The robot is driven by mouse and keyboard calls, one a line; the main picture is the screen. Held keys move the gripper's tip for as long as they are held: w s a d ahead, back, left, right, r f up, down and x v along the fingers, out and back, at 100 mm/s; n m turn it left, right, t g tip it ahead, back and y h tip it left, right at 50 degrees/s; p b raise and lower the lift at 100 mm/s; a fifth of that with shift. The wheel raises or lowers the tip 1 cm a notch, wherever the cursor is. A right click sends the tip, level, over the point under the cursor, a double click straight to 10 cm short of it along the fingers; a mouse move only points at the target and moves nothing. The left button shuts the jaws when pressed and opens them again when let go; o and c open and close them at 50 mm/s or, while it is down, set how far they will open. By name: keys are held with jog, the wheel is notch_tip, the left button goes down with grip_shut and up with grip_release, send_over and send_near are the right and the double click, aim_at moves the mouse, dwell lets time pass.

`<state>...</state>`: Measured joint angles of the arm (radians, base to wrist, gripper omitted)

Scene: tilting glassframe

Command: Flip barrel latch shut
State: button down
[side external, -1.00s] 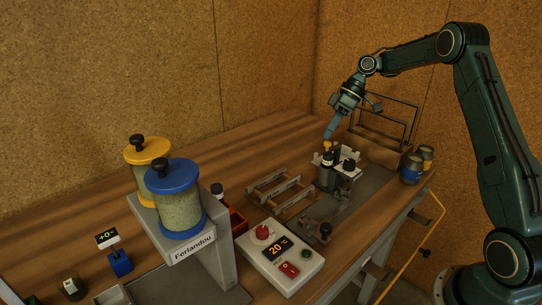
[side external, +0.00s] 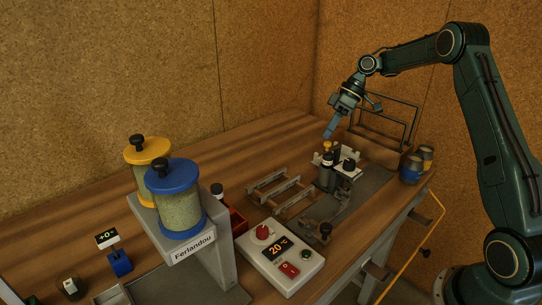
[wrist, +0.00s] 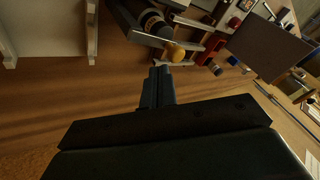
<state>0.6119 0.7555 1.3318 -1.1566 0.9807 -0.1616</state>
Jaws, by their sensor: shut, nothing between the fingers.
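My gripper (side external: 329,133) is shut and empty, pointing down just above a yellow knob (side external: 327,146) on a grey fixture with black cylindrical parts (side external: 327,173). A dark cylinder (wrist: 152,22) shows beside the knob there. A black knob (side external: 349,165) sits on a white plate to the right of the fixture. I cannot tell which part is the barrel latch.
A wire frame (side external: 390,105) stands behind my gripper. Metal rails (side external: 275,188), a control box (side external: 280,255) and a hopper stand with yellow and blue lids (side external: 172,176) are to the left. The back left of the bench is clear.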

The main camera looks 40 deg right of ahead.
jog(key=shift+w+d+m, duration=0.15)
jog(key=shift+w+m, duration=0.15)
jog(key=shift+w, duration=0.05)
jog(key=shift+t, duration=0.3)
